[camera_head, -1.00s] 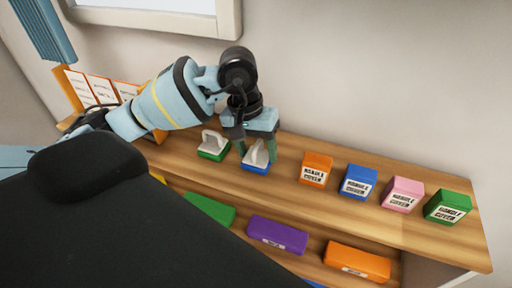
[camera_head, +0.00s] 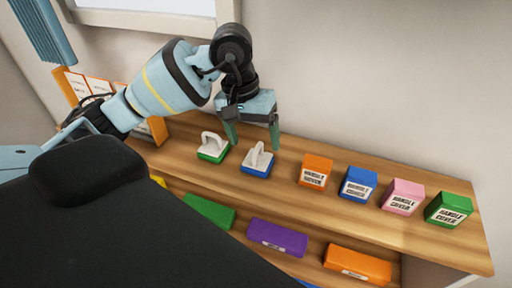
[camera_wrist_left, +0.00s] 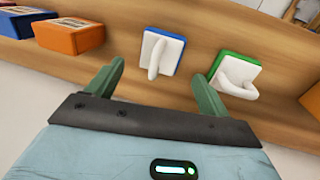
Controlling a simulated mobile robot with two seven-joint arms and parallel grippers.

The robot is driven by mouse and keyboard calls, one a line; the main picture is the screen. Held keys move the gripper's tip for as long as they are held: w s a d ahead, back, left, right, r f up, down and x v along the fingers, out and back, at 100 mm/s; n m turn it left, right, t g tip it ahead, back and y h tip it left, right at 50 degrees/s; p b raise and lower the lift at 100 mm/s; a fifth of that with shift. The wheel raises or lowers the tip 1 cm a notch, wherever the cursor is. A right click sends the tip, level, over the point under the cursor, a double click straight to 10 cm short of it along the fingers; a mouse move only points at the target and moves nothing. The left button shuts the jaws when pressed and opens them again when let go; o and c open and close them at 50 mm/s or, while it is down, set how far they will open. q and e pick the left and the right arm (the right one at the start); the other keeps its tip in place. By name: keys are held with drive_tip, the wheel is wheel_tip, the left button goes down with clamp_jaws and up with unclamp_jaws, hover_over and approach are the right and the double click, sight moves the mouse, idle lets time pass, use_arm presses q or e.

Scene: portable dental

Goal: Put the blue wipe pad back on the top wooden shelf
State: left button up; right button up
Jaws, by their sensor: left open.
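The blue wipe pad (camera_head: 257,160), a blue base with a white top and handle, rests on the top wooden shelf (camera_head: 290,190). It also shows in the left wrist view (camera_wrist_left: 161,52). My left gripper (camera_head: 253,146) is open and empty. Its green fingers are above and behind the pad, apart from it. In the left wrist view my left gripper's fingers (camera_wrist_left: 160,80) stand wide apart, with the blue pad beyond and between them. A green wipe pad (camera_head: 213,147) sits just left of the blue one on the same shelf. My right gripper is not in view.
Orange (camera_head: 315,171), blue (camera_head: 358,183), pink (camera_head: 402,197) and green (camera_head: 448,209) boxes line the shelf to the right. A lower shelf holds a purple box (camera_head: 277,236) and an orange one (camera_head: 357,264). A dark padded surface (camera_head: 110,230) fills the lower left.

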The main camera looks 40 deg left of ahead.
sight(247, 156)
use_arm(q)
wheel_tip(247, 156, up, 8)
drive_tip(key=a, duration=0.1)
drive_tip(key=shift+s+a+f, duration=0.15)
drive_tip(key=shift+a+f, duration=0.05)
drive_tip(key=shift+f, duration=0.05)
